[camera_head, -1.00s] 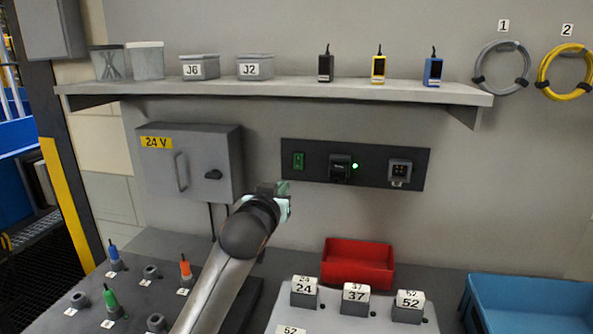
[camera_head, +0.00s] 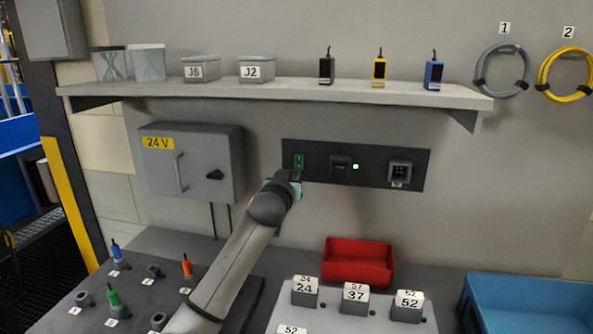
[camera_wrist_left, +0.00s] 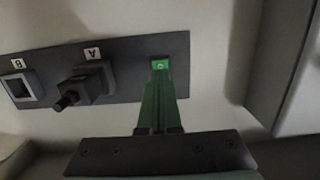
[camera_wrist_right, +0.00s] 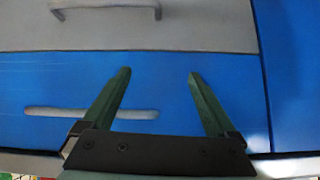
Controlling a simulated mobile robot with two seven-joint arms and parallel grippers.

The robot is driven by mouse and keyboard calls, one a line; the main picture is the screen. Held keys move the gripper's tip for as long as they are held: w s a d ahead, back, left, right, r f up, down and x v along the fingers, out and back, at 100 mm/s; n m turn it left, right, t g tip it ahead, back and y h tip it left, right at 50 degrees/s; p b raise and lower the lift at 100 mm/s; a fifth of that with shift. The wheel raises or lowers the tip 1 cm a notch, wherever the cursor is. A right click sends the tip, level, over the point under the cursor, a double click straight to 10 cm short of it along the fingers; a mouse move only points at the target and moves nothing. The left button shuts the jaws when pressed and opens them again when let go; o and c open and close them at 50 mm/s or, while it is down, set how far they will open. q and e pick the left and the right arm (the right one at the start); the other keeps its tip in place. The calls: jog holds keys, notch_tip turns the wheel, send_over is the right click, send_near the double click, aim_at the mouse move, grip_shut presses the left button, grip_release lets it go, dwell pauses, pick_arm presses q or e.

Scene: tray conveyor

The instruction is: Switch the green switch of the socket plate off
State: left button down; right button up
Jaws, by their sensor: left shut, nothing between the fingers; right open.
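The green switch (camera_head: 299,160) sits at the left end of the dark socket plate (camera_head: 380,154) on the wall. A green light (camera_head: 355,167) shows on the plate, right of the black middle socket. My left gripper (camera_head: 296,177) is shut and empty, just below the switch. In the left wrist view the closed fingertips (camera_wrist_left: 160,78) overlap the lower part of the green switch (camera_wrist_left: 160,64); whether they touch it I cannot tell. My right gripper (camera_wrist_right: 158,75) is open and empty in front of a blue drawer front (camera_wrist_right: 190,110); it is outside the head view.
A grey 24 V box (camera_head: 190,175) is left of the plate. A shelf (camera_head: 290,91) with tubs and small devices runs above. A red bin (camera_head: 358,262) and numbered blocks stand on the bench below. The wall right of the plate is clear below the cable coils.

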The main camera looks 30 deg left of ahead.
aim_at(299, 168)
pick_arm(q)
jog(key=shift+p+x, duration=0.3)
jog(key=shift+x, duration=1.5)
jog(key=shift+w+f+t+b, duration=0.1)
jog(key=shift+w+t+b, duration=0.15)
jog(key=shift+b, duration=0.65)
jog(key=shift+s, duration=0.15)
